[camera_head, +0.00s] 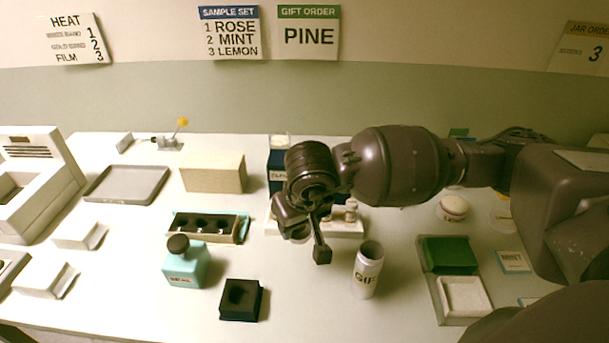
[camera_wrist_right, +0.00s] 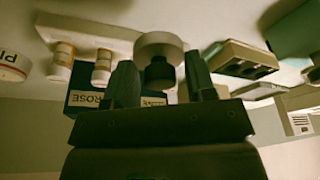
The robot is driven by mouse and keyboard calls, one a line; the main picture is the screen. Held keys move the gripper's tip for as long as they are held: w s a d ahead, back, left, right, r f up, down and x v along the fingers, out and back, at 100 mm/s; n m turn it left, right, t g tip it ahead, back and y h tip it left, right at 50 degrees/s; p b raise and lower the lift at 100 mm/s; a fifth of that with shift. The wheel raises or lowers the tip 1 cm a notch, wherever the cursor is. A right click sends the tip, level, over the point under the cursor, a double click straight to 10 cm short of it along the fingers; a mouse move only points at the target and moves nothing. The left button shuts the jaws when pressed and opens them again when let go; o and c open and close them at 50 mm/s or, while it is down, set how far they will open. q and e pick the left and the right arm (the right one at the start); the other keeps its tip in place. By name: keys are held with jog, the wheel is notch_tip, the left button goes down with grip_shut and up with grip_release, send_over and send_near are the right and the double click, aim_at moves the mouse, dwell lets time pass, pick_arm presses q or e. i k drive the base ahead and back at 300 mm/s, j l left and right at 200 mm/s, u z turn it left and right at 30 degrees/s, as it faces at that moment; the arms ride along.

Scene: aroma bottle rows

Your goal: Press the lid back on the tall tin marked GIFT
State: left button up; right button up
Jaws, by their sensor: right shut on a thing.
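The tall white tin (camera_head: 366,277) stands upright on the table in the head view, its lettering reading "GIF" and its dark mouth open. My right gripper (camera_head: 303,236) is above the table to the left of the tin, apart from it. In the right wrist view my right gripper (camera_wrist_right: 161,80) has its fingers on both sides of the dark knob (camera_wrist_right: 159,73) of a pale round lid (camera_wrist_right: 158,45). The lid is mostly hidden by the gripper in the head view. My left gripper is not in view.
A teal bottle (camera_head: 186,265) and a black holder (camera_head: 241,300) stand left of the tin. A tray with a green block (camera_head: 450,254) lies right of it. A dark blue box (camera_head: 277,160) and small bottles on a white stand (camera_head: 344,229) are behind the gripper.

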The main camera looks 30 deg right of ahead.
aim_at(367, 271)
jog(key=k, duration=0.65)
jog(key=z, duration=1.65)
jog(key=j, duration=0.6)
jog(key=k+j, duration=0.1)
jog(key=j, duration=0.5)
